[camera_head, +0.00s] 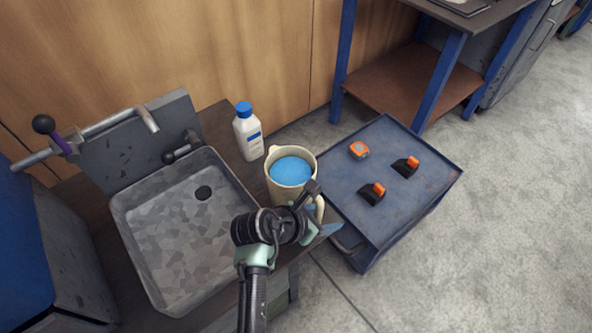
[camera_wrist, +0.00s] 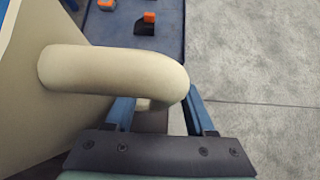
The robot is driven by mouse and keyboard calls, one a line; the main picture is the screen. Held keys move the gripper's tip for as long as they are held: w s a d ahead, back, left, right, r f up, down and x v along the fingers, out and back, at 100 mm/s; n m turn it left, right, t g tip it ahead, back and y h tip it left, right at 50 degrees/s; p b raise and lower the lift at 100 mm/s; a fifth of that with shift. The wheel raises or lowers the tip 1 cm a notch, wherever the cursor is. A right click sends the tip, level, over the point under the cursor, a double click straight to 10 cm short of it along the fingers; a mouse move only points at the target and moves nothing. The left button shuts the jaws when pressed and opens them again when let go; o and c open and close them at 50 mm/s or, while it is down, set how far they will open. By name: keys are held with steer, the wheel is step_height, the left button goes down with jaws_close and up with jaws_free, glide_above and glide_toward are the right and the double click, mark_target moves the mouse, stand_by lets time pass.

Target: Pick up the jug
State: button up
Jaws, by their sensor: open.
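The jug (camera_head: 279,192) is cream-coloured with a blue fill at its top. It stands upright on the dark counter beside the sink, its handle toward my arm. In the wrist view its body fills the left side, and its thick handle (camera_wrist: 105,72) curves across the middle. My gripper (camera_wrist: 160,112) is open. One blue finger shows on the inner side of the handle's loop and the other on its outer side. The handle's outer bend lies between them, partly hiding the fingers. I cannot tell whether either finger touches it. In the head view my wrist covers part of the jug's lower side.
A metal sink (camera_head: 185,225) with a tap (camera_head: 180,150) is left of the jug. A white bottle (camera_head: 248,136) with a blue cap stands just behind it. A low blue cart (camera_head: 400,205) on the right holds a tape measure (camera_head: 359,150) and two black-orange items.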

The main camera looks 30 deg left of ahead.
steer(key=shift+c, duration=0.2)
jaws_close()
stand_by(0.8)
steer(key=shift+w+r, duration=0.1)
steer(key=shift+r, duration=0.2)
